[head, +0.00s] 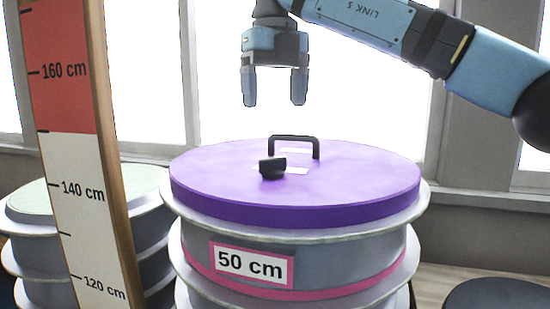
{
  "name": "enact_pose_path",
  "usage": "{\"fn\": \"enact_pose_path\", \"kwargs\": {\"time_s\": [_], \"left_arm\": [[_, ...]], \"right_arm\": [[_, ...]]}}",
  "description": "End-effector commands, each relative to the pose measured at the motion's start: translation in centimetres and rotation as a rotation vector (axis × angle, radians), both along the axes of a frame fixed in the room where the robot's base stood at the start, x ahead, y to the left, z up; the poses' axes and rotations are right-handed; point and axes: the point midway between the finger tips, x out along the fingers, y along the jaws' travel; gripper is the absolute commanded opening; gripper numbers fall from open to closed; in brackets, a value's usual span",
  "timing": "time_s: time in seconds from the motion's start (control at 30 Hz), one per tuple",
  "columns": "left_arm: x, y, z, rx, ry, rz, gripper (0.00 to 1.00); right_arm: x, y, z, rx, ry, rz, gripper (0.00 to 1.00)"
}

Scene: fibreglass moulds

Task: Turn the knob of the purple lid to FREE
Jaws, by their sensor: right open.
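The purple lid (370,172) lies flat on top of a stack of grey round moulds. A black knob (272,167) sits on the lid near its middle, with pale labels beside it that are too small to read. A black bar handle (294,138) stands on the lid behind the knob. My right gripper (274,101) points down above the lid, with its two fingers apart and nothing between them. It is well clear of the handle and the knob. My left gripper is not in view.
The mould stack carries a "50 cm" sign (249,264). A tall measuring board (80,160) with height marks stands at the left, in front of another mould stack (150,215). A dark round top (497,295) shows at lower right. Windows fill the back; the air above the lid is free.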

Motion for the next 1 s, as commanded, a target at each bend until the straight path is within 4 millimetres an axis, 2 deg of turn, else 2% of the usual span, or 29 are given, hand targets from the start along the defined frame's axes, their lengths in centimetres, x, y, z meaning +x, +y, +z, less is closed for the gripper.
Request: {"fn": "enact_pose_path", "kwargs": {"time_s": [0.1, 0.3, 0.5, 0.67, 0.93, 1.0], "left_arm": [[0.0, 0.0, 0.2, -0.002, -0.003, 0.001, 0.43], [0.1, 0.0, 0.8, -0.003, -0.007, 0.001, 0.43], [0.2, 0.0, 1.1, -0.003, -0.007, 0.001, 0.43], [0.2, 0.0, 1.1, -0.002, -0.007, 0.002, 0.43], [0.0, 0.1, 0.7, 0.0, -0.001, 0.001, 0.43], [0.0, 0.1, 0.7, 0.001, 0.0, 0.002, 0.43]], "right_arm": [[0.0, -0.1, -2.8, -0.001, 0.003, 0.001, 0.79], [0.0, -0.1, -6.8, -0.002, 0.001, 0.0, 0.79], [0.0, 0.0, -9.5, 0.0, 0.0, 0.0, 0.79], [0.0, 0.0, -10.4, -0.001, 0.0, -0.001, 0.79], [0.0, 0.0, -10.5, 0.0, -0.001, -0.001, 0.79], [0.0, 0.0, -10.5, 0.0, -0.001, -0.001, 0.63]]}}
